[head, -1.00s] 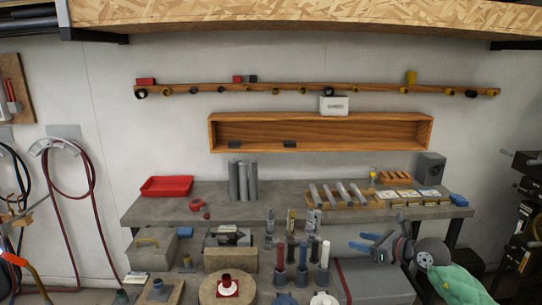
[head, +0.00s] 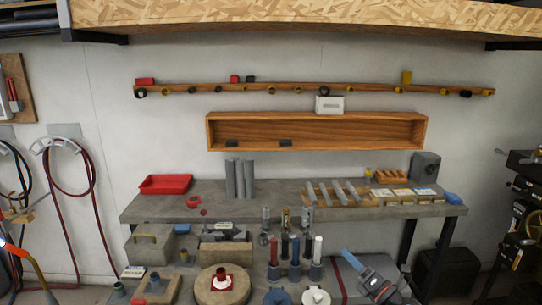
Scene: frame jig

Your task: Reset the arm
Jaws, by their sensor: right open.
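My right gripper (head: 358,268) is low at the right of centre in the head view, with a blue finger pointing up and left. It is open, and I see nothing between its fingers. It is in front of the grey workbench (head: 270,209), to the right of several upright cylinders in dark holders. Part of its lower side is hard to make out.
A red tray (head: 165,184), grey upright cylinders (head: 240,179) and a grey box (head: 424,166) stand on the bench. A wooden shelf box (head: 330,131) hangs above. A round block (head: 222,292) is at the front. Hoses (head: 66,165) hang at left.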

